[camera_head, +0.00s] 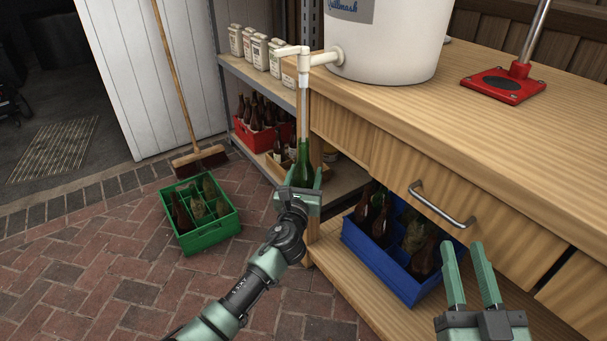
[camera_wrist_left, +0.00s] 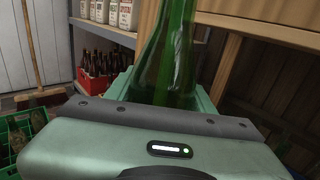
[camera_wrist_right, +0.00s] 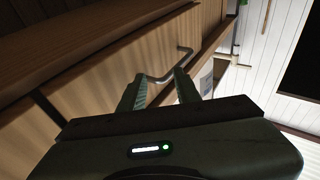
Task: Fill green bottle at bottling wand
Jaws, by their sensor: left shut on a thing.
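A green glass bottle (camera_head: 301,168) stands upright in my left gripper (camera_head: 302,186), which is shut on it. It fills the middle of the left wrist view (camera_wrist_left: 172,60). The clear bottling wand (camera_head: 303,105) hangs from a white tap (camera_head: 303,53) on the white bucket (camera_head: 385,45). The wand runs down to the bottle and its lower part lines up with the neck; how deep it sits inside is hard to tell. My right gripper (camera_head: 472,277) is open and empty, in front of the bench drawer. The liquid level in the bottle is unclear.
A green crate (camera_head: 207,238) with bottles stands on the brick floor beside a broom (camera_head: 197,160). A blue crate (camera_head: 384,262) sits on the lower bench shelf. A red crate (camera_head: 255,140) is on the shelving behind. A red capper (camera_head: 502,86) stands on the bench. A drawer handle (camera_head: 441,205) protrudes.

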